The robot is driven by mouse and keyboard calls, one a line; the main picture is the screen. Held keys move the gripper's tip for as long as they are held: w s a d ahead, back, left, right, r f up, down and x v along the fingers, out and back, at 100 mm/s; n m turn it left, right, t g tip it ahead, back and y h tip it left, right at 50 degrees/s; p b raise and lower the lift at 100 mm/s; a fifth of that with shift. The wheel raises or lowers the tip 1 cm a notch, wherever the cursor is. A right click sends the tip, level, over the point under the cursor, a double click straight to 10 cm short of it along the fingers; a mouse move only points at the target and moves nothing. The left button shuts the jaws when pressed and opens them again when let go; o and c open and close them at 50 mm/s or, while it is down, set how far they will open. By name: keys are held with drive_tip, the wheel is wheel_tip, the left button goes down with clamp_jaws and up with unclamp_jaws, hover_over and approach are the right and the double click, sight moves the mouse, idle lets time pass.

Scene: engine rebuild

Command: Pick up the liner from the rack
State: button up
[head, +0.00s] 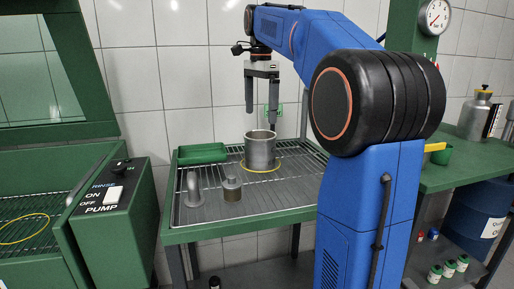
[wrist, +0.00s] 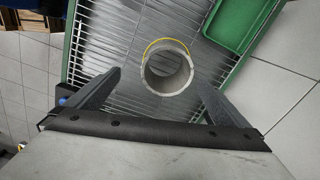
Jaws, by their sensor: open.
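The liner (head: 260,152) is a grey metal open-topped cylinder standing upright on the wire rack (head: 285,205). A yellow ring lies around its base. In the wrist view the liner (wrist: 167,68) shows from above, its bore open, ahead of and between the two fingers. My gripper (head: 262,108) is open and empty, pointing down above the liner in the head view. The same gripper shows in the wrist view (wrist: 160,88) with its fingers spread wider than the liner. The fingers appear apart from the liner.
A green tray (head: 202,153) lies on the rack to the left of the liner. A grey hooked part (head: 193,188) and a small piston-like part (head: 232,188) stand nearer the front. A green washer cabinet with a pump switch box (head: 112,205) is at left. A tiled wall stands behind.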

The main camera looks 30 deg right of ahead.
sight(260, 153)
drive_tip(key=shift+m, duration=0.5)
drive_tip(key=f, duration=0.5)
drive_tip(key=w+d+f, duration=0.1)
drive_tip(key=f, duration=0.5)
drive_tip(key=w+f, duration=0.1)
drive_tip(key=f, duration=0.4)
drive_tip(key=shift+d+f, duration=0.2)
drive_tip(key=shift+f, duration=0.1)
drive_tip(key=c, duration=1.2)
drive_tip(key=shift+r, duration=0.15)
